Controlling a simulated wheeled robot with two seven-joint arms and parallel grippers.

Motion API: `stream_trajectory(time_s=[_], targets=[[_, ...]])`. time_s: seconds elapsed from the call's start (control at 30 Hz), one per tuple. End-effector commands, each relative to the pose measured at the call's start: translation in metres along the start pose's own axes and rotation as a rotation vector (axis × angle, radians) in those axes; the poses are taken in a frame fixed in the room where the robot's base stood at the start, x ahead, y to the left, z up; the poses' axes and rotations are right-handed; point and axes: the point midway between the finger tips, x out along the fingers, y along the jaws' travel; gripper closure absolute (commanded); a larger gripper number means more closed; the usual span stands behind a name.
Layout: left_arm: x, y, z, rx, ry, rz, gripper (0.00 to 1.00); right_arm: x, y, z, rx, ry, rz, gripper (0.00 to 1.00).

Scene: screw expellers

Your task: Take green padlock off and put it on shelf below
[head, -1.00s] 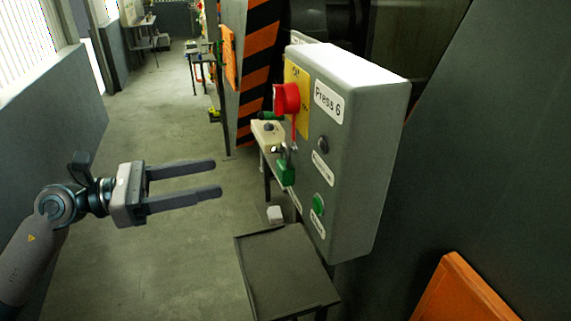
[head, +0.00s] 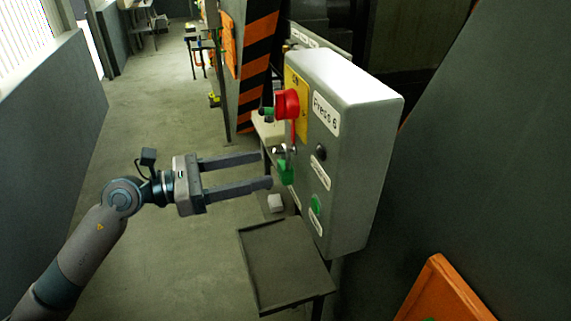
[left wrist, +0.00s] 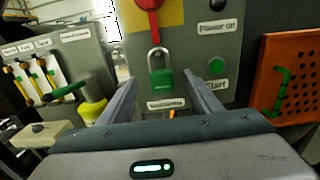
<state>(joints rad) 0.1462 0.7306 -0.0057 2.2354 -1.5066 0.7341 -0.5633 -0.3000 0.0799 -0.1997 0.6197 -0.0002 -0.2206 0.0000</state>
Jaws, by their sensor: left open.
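The green padlock (head: 286,171) hangs by its shackle below the red switch (head: 287,104) on the grey Press 6 control box (head: 350,150). In the left wrist view the padlock (left wrist: 160,79) hangs upright ahead, between the lines of the two fingers. My left gripper (head: 266,170) is open and empty, its fingertips close to the padlock's left side in the head view. Whether the fingers touch it I cannot tell. The dark shelf (head: 285,262) stands below the box and its visible top is bare. My right gripper is not in view.
An orange perforated panel (left wrist: 287,80) is at the right. Another panel with yellow-handled items (left wrist: 50,75) stands at the left in the wrist view. The floor at left is clear.

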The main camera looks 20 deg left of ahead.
Motion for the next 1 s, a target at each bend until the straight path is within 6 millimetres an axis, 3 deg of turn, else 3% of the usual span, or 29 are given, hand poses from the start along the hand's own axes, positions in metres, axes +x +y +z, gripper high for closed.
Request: stream_trajectory(time_s=[0.37, 0.7, 1.0], targets=[[0.004, 0.000, 0.002, -0.001, -0.001, -0.001, 0.42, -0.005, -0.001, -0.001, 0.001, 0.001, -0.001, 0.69], [0.037, -0.001, 0.005, -0.003, -0.003, -0.001, 0.42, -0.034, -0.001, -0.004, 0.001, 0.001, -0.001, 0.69], [0.052, -0.001, 0.000, 0.001, -0.001, 0.000, 0.42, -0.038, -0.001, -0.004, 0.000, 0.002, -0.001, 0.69]])
